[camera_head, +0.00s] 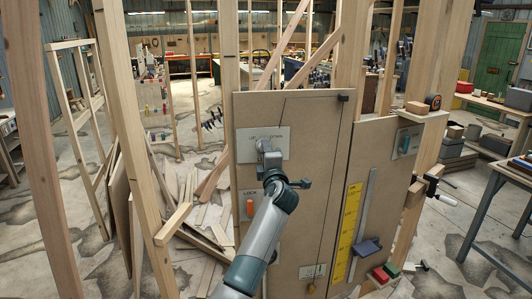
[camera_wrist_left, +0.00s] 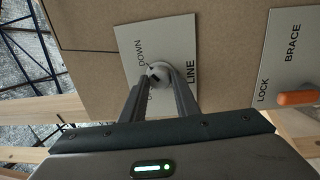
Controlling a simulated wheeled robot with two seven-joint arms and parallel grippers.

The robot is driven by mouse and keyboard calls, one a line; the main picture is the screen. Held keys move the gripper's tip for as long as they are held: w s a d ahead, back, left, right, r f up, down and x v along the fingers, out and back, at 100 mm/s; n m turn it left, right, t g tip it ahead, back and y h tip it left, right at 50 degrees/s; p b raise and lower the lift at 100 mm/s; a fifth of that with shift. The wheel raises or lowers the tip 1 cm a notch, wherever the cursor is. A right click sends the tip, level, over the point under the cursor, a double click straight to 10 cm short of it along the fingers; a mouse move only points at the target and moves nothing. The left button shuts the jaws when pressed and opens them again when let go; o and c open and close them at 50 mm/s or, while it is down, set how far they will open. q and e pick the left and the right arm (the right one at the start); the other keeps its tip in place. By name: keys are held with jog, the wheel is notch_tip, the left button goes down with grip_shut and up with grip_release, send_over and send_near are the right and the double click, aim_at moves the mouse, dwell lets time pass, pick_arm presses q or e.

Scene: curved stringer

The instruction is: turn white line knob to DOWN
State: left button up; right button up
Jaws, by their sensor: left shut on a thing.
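The white line knob (camera_wrist_left: 158,72) is a pale round knob with a dark mark on its face, on a pale plate (camera_wrist_left: 172,38) lettered LINE and DOWN. Another label, beside DOWN, is partly covered by a finger. My left gripper (camera_wrist_left: 160,82) is shut on the knob, one finger on each side. In the head view, my left gripper (camera_head: 265,150) reaches up from below to the same plate (camera_head: 282,139), where UP is at left and DOWN at right. The gripper hides most of the knob there, and I cannot tell clearly which label it points to. My right gripper is not in view.
Below the plate is an orange handle (camera_head: 250,207) marked LOCK, also in the wrist view (camera_wrist_left: 297,98) near BRACE. The brown board (camera_head: 315,150) stands between wooden studs (camera_head: 130,130). A teal handle (camera_head: 405,145), tape measure (camera_head: 433,102) and blue block (camera_head: 368,247) are at right.

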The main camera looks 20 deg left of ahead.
pick_arm(q)
jog(key=o, duration=1)
jog(key=shift+o, duration=0.2)
jog(key=b+v, duration=0.6)
jog(key=v, duration=1.1)
jog(key=shift+f, duration=0.2)
jog(key=shift+s, duration=0.15)
